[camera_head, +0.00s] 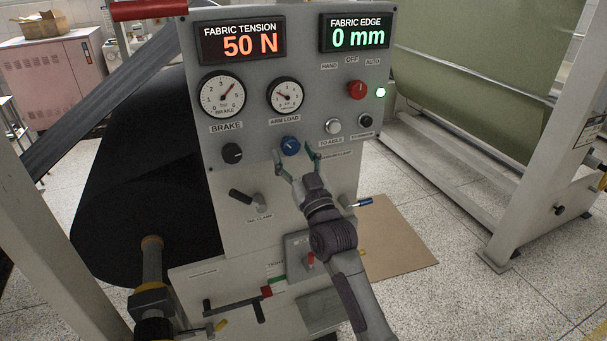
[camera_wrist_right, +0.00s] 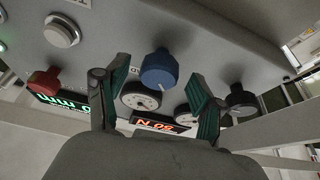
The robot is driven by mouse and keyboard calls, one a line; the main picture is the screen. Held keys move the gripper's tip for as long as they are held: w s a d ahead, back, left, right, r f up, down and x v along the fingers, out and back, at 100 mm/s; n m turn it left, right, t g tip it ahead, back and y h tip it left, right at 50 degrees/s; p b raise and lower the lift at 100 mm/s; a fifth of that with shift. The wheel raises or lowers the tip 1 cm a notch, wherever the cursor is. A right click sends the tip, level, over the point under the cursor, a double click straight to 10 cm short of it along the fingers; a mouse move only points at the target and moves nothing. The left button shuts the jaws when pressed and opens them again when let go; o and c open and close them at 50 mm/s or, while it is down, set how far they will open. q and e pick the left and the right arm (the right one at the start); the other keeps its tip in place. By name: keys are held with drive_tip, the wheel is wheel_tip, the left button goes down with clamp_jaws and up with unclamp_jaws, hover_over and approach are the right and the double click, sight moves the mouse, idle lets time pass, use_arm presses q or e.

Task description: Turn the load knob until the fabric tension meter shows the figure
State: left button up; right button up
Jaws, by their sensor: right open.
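The fabric tension meter (camera_head: 241,40) reads 50 N in orange digits; it also shows upside down in the right wrist view (camera_wrist_right: 160,125). The blue load knob (camera_head: 290,146) sits under the arm load gauge (camera_head: 286,94) on the grey panel. In the right wrist view the knob (camera_wrist_right: 159,70) stands between and beyond my open fingers, with a pale mark on its face. My right gripper (camera_head: 297,163) is open and empty just in front of the knob, one finger to each side. I see no contact. My left gripper is not in view.
The black brake knob (camera_head: 232,153) is left of the blue knob; the white push button (camera_head: 333,127) and red selector (camera_head: 357,90) are to its right. A lever (camera_head: 249,199) sticks out below. A black fabric roll (camera_head: 140,190) stands left of the panel.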

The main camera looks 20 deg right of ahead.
drive_tip(key=v, duration=1)
drive_tip(key=shift+s, duration=0.25)
drive_tip(key=shift+f, duration=0.1)
wheel_tip(320, 180, down, 33)
drive_tip(key=s+a+g, duration=0.1)
drive_tip(key=s+g, duration=0.2)
drive_tip(key=g, duration=0.5)
drive_tip(key=s+f+g+b, duration=0.1)
drive_tip(key=s+f+g, duration=0.2)
drive_tip(key=s+f, duration=0.6)
drive_tip(key=s+f+g, duration=0.3)
drive_tip(key=s+f, duration=0.3)
drive_tip(key=f, duration=0.6)
drive_tip(key=s+d+f+g, duration=0.1)
drive_tip(key=s+f, duration=0.4)
drive_tip(key=s, duration=0.5)
drive_tip(key=s+d+f+g+h, duration=0.1)
drive_tip(key=s+f+g, duration=0.3)
drive_tip(key=s, duration=0.6)
drive_tip(key=s+d+f+g+b, duration=0.1)
drive_tip(key=s+d+f+g, duration=0.1)
drive_tip(key=s+f, duration=0.4)
drive_tip(key=s, duration=0.5)
drive_tip(key=shift+f+n+h, duration=0.15)
drive_tip(key=shift+n+h, duration=0.15)
drive_tip(key=shift+w+a, duration=0.1)
